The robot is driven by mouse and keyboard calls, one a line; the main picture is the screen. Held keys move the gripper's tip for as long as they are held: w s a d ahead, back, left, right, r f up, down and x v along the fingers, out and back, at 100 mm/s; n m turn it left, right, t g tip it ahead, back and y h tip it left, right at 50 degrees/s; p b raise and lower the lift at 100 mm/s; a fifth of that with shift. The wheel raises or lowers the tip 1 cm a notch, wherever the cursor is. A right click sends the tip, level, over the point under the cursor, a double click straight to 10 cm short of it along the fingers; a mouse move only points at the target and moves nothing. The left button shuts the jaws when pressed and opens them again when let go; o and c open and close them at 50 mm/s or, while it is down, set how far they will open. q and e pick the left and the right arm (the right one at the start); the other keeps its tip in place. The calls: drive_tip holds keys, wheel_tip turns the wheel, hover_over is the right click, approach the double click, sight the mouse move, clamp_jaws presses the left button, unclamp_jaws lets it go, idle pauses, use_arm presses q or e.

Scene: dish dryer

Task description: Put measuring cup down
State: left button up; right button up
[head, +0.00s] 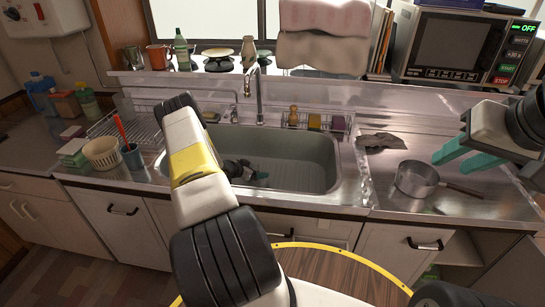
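I cannot make out a measuring cup for certain. A clear container (123,104) stands at the back left by the dish rack, but it is too small to identify. My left gripper (257,177) is over or in the sink (306,160), partly hidden behind my own arm. Its fingers are too dark and small to show their gap. My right gripper (453,164) is above the right counter. Its two teal fingers are apart with nothing visible between them.
A dish rack (143,127), a cream basket (103,153) and a dark cup with a red-handled tool (132,157) crowd the left counter. A crumpled dark cloth (381,141) lies behind the saucepan. A tall faucet (254,95) rises behind the sink. A microwave (457,46) stands at the back right.

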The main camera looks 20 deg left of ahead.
use_arm(q)
drive_tip(key=shift+r, duration=0.15)
drive_tip(key=v, duration=0.7)
drive_tip(key=shift+s+r, duration=0.2)
